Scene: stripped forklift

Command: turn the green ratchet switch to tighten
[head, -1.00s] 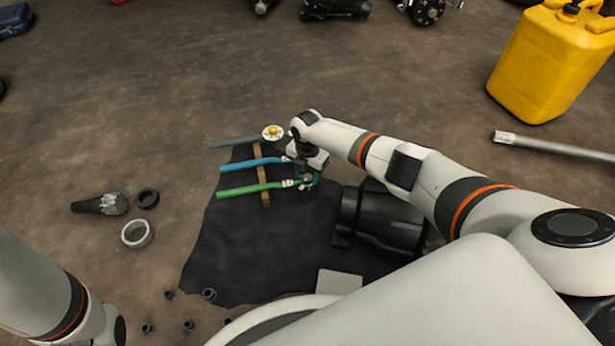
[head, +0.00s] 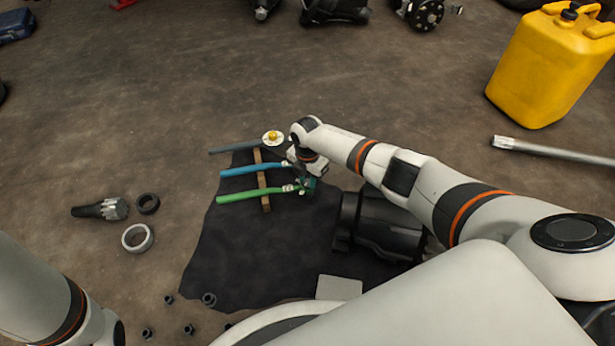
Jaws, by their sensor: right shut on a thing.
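A ratchet with a green handle (head: 248,194) lies on a black cloth (head: 235,255), its handle pointing left across a wooden strip (head: 263,184). Its head end is at my right gripper (head: 308,186), which reaches down over it from the right. The gripper is shut there, on the green ratchet's switch end as far as I can tell; the fingertips and the switch are small and partly hidden by my wrist. A blue-handled ratchet (head: 248,169) and a grey-handled tool (head: 233,147) lie just beyond it. Of my left arm only a link shows at lower left; its gripper is out of view.
A black motor-like part (head: 380,225) lies right of the ratchets. A yellow canister (head: 550,65) and a metal pipe (head: 550,150) are at right. Rings (head: 137,238) and a dark tool (head: 100,209) lie at left. The floor beyond the cloth is largely clear.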

